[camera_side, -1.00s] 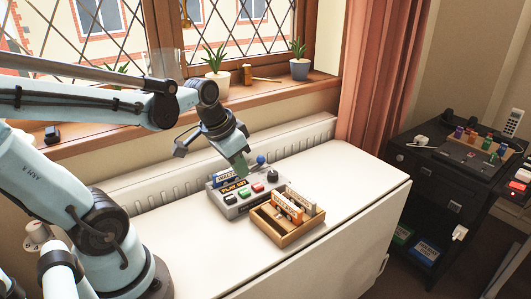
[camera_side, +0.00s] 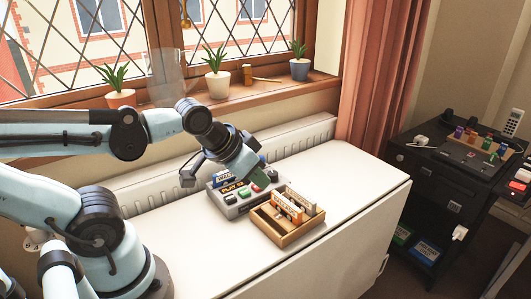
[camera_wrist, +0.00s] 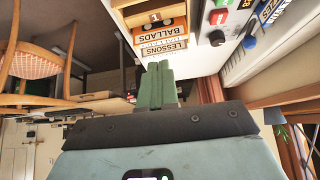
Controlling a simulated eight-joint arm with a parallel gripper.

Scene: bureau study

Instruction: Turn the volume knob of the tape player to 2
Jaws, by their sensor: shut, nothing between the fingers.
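The tape player (camera_side: 238,209) is a grey box on the white table, with a dark, a green and a red button along its front; part of it shows in the wrist view (camera_wrist: 233,27). Its black volume knob (camera_wrist: 217,38) shows in the wrist view, to the right of my fingertips and apart from them in the picture. In the side view my gripper mostly covers the knob. My gripper (camera_side: 262,181) is shut and empty, its green fingers pointing down over the player's right end. Its fingers also show in the wrist view (camera_wrist: 157,70). I cannot read the knob's setting or tell contact.
A wooden tray (camera_side: 292,240) with several upright tapes (camera_side: 287,207) stands just in front of the player on the right. A radiator (camera_side: 300,138) and a window sill with potted plants lie behind. The table's right side is clear.

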